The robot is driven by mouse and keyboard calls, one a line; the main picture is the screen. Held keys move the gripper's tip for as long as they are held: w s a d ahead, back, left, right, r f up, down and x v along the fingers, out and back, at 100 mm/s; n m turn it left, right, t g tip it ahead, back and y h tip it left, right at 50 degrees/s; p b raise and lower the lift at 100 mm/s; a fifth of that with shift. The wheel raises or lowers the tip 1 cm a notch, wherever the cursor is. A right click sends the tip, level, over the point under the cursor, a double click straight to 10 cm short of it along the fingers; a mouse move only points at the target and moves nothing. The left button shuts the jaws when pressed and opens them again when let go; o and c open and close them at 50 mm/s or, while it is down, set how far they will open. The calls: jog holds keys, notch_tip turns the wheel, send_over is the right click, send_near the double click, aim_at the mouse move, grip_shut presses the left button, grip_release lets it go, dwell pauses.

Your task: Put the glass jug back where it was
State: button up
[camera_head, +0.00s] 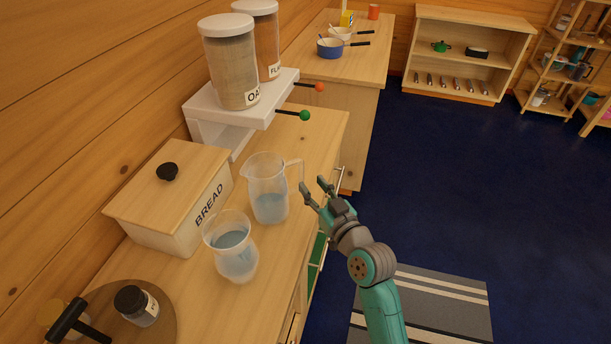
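A clear glass jug (268,195) with a spout and a handle stands upright on the wooden counter (200,305), with bluish water in its lower part. Its handle is on the right side, toward my gripper. A second clear glass vessel (232,250), flared at the rim and holding water, stands in front of it to the left; I see no handle on it. My gripper (313,185) is at the counter's right edge, just right of the jug's handle. Its fingers are apart with nothing visible between them. Whether a finger touches the handle I cannot tell.
A bread box (160,215) stands left of the vessels. Behind the jug, a white dispenser stand (215,125) carries two canisters, with levers sticking out. A round board (155,285) with a dark-lidded jar (136,305) is at the front. Open floor lies right.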

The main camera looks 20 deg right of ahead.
jog(key=shift+s+d, duration=0.2)
jog(key=shift+s, duration=1.15)
jog(key=shift+s+d, duration=0.2)
jog(key=shift+s, duration=1.1)
jog(key=s+f+m+g+h, duration=0.1)
jog(key=s+f, duration=0.3)
jog(key=s, duration=0.3)
jog(key=s+a+f+m+h, duration=0.1)
jog(key=s+f, duration=0.2)
jog(key=s, duration=0.3)
jog(key=s+f+g+h, duration=0.1)
jog(key=s+f, duration=0.3)
jog(key=s, duration=0.3)
jog(key=s+a+r+g, duration=0.1)
jog(key=s+r, duration=0.2)
jog(key=s, duration=1.7)
jog(key=shift+a, duration=0.2)
jog(key=shift+a, duration=0.15)
